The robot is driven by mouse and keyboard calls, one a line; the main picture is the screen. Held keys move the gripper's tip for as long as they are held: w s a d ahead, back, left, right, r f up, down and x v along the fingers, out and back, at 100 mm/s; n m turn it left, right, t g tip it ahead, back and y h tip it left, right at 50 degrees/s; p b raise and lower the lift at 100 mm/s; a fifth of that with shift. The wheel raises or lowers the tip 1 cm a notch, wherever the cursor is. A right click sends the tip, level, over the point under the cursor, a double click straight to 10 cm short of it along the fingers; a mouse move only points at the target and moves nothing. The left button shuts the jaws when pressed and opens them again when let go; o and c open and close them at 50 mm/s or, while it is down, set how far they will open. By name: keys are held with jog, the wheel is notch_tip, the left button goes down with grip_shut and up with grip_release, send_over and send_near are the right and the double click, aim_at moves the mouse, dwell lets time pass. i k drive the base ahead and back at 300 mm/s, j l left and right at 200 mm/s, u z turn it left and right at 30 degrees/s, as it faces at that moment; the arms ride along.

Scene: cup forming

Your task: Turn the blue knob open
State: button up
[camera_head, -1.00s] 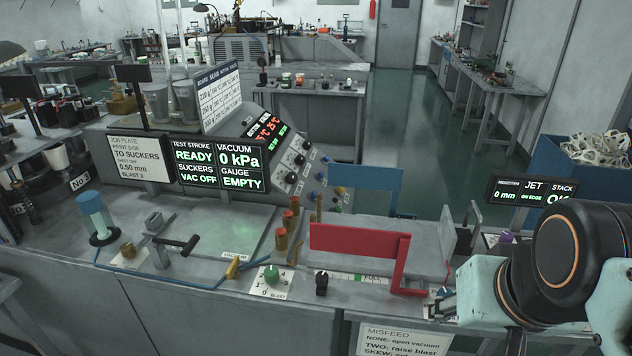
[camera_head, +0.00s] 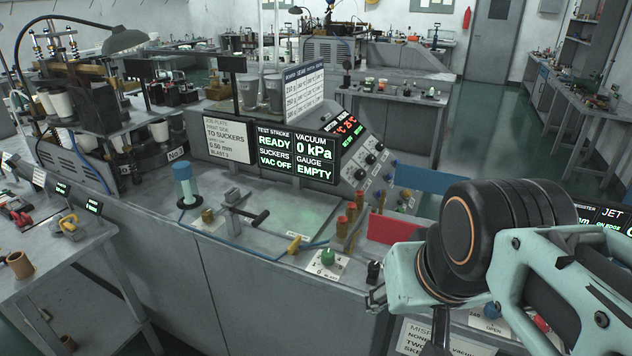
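A small blue knob (camera_head: 493,310) shows at the lower right, on the front of the bench by a white label reading OPEN. It is partly covered by my arm, and I cannot tell which way it is turned. My gripper (camera_head: 376,298) is left of it, apart from it, by the bench's front edge near a black knob (camera_head: 373,270). Only a small part of the gripper shows past my arm, so its opening is unclear. Small blue knobs (camera_head: 388,177) also sit on the sloped console behind.
A green knob (camera_head: 327,257) stands on a white plate left of the black knob. A red guard (camera_head: 392,228) and a blue panel (camera_head: 428,179) stand behind my arm. The display (camera_head: 297,155) reads READY, VAC OFF, 0 kPa and EMPTY. A side table (camera_head: 60,262) is at the left.

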aim_at(488, 310)
jog(key=l+z, duration=0.15)
jog(key=z, duration=0.3)
jog(key=l+z, duration=0.15)
jog(key=z, duration=0.35)
jog(key=i+j+z, duration=0.15)
jog(key=z, duration=0.3)
jog(key=i+j+z, duration=0.1)
jog(key=z, duration=0.4)
jog(key=k+j+u, duration=0.1)
jog(key=u, duration=0.25)
jog(key=k+j+u, duration=0.1)
jog(key=u, duration=0.2)
jog(key=l+z, duration=0.2)
jog(key=l, duration=0.3)
